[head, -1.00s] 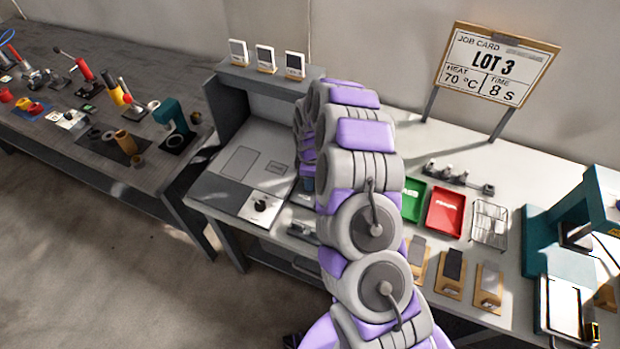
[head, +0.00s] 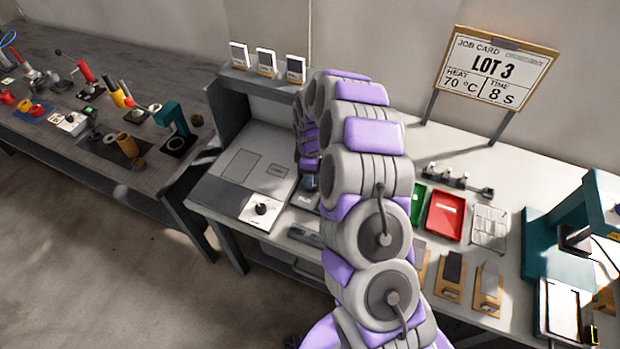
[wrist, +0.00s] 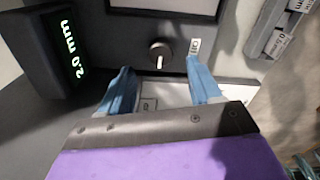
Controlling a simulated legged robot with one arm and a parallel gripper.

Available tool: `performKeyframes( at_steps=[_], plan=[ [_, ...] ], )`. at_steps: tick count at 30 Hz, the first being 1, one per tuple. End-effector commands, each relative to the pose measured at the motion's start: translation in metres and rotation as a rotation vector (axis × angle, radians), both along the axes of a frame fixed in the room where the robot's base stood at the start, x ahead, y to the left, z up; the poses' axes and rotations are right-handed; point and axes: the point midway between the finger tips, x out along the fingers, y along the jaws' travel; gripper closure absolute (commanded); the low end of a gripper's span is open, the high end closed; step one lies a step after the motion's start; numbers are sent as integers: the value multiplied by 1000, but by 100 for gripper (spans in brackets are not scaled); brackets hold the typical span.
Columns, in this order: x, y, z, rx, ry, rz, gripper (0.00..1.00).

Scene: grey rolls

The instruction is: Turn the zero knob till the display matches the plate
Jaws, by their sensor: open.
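In the wrist view a small dark round knob (wrist: 160,53) with a pale pointer line sits on a dark panel. My gripper (wrist: 159,68) is open, its two blue fingers apart on either side just below the knob, with no clear contact. A dark display box (wrist: 70,50) at the left shows green "2.0 mm", rotated in the picture. A small white label (wrist: 194,46) is right of the knob. A grey piece (wrist: 275,35) with white labels ending in "mm" is at the upper right; its full text is unclear. In the head view my arm hides the gripper.
In the head view another dark knob (head: 261,208) sits on a white panel left of my arm. A red tray (head: 445,216) and a teal press (head: 590,215) stand right. A tool-covered bench (head: 100,150) is left.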

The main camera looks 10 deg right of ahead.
Motion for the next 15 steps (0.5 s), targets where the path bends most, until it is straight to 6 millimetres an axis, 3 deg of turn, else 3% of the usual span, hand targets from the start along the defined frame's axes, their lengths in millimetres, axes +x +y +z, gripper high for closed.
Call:
performKeyframes(
  at_steps=[1, 9, 15],
  plan=[
    [2, 0, 15, 1, -8, 0, 37],
    [2, 0, 75, 1, -7, -1, 37],
    [2, 0, 109, 0, -4, 0, 37]
  ],
)
